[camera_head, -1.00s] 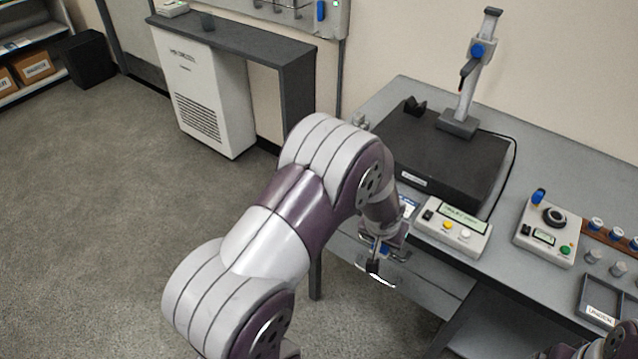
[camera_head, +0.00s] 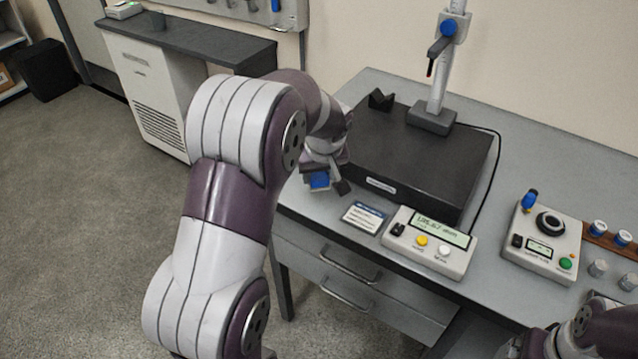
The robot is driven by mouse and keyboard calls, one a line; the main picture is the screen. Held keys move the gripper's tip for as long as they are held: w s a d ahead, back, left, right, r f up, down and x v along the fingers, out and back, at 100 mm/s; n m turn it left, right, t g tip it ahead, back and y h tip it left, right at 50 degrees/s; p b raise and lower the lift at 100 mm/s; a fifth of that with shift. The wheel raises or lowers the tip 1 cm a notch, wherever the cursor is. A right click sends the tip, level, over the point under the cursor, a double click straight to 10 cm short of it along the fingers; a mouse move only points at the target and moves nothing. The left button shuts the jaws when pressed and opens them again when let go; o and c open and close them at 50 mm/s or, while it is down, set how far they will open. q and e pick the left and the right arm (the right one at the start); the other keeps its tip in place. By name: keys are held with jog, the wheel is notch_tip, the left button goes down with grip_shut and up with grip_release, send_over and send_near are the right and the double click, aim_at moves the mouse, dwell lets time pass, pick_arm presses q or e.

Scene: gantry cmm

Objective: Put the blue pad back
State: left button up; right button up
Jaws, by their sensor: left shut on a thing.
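The blue pad (camera_head: 319,181) is a small blue block at the jaws of my left gripper (camera_head: 328,184). The gripper is shut on it, at the table's left end, just left of the black surface plate (camera_head: 412,158). The fingers partly hide the pad, and I cannot tell whether it touches the table. My right arm shows at the lower right corner; its fingertips are out of view.
A label card (camera_head: 362,216) and a display box (camera_head: 432,240) stand in front of the plate. A gauge stand (camera_head: 433,117) rises at the plate's back. A control box (camera_head: 543,243) stands to the right. Drawers (camera_head: 345,262) hang under the table.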

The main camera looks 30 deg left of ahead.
aim_at(319, 178)
pick_arm(q)
notch_tip(319, 178, down, 4)
jog(key=shift+s+r, duration=0.1)
jog(key=shift+s, duration=0.05)
jog(key=shift+b, duration=0.3)
jog(key=shift+f, duration=0.25)
jog(key=o, duration=1)
jog(key=shift+o, duration=0.2)
jog(key=shift+r, duration=0.1)
jog(key=shift+r, duration=0.35)
jog(key=p+v, duration=0.1)
jog(key=v, duration=1)
jog(key=s+d+f+m+g+h, duration=0.1)
jog(key=s+d+f+m, duration=0.3)
jog(key=s, duration=0.4)
jog(key=s+d+f+m+g+h, duration=0.1)
jog(key=s+d+f+m, duration=0.3)
jog(key=s, duration=0.4)
notch_tip(319, 178, down, 2)
jog(key=shift+d+f+h, duration=0.2)
jog(key=shift+d+h, duration=0.2)
jog(key=shift+d, duration=0.15)
